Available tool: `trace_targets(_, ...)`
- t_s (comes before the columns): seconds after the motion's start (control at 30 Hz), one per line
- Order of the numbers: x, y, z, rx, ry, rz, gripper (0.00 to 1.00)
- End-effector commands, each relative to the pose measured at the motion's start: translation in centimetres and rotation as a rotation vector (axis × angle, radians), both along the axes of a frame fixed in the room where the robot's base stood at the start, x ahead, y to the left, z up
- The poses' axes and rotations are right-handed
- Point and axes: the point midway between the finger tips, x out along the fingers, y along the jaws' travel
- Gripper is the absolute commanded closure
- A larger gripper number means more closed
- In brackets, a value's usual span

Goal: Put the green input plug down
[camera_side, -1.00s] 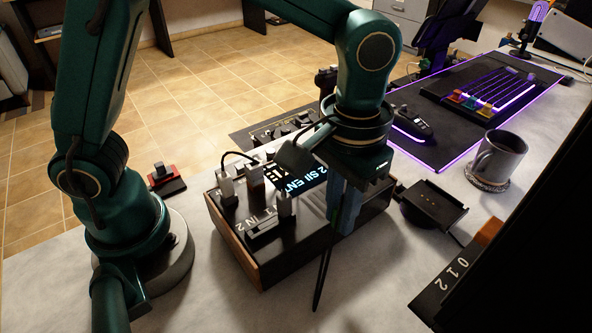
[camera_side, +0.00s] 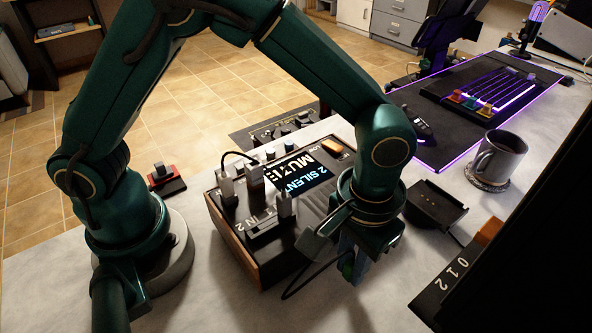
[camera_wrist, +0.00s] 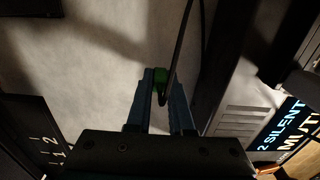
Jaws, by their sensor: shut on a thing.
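The green input plug (camera_wrist: 160,78) shows between the tips of the blue fingers in the wrist view, with its dark cable (camera_wrist: 180,40) running up out of the picture. My gripper (camera_wrist: 160,88) is shut on it. In the side view my gripper (camera_side: 349,268) points down at the right side of the wood-sided box. A bit of the green plug (camera_side: 347,267) shows there, partly hidden by the fingers. The cable loops left below the gripper. I cannot tell whether the plug touches the table.
The wood-sided box (camera_side: 246,246) with sockets, plugs and a lit screen stands left of my gripper. A black stand (camera_side: 434,205) and a grey mug (camera_side: 499,157) are to the right. A panel marked 0 1 2 (camera_side: 452,280) lies at right front. Bare table lies in front.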

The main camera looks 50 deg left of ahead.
Motion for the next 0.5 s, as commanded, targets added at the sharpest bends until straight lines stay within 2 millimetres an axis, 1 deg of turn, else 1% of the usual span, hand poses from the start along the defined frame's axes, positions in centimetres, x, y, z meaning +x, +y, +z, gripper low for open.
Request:
trace_targets(0.33,-0.04,0.03,-1.05,0.001,0.001,0.0,1.0)
trace_targets(0.37,-0.03,0.02,-1.08,0.001,0.001,0.0,0.77)
trace_targets(0.4,-0.02,0.02,-1.05,0.0,0.001,0.0,0.61)
trace_targets(0.43,-0.02,0.02,-1.04,0.0,0.001,0.0,0.5)
trace_targets(0.5,-0.02,0.02,-1.03,0.0,0.001,0.0,0.5)
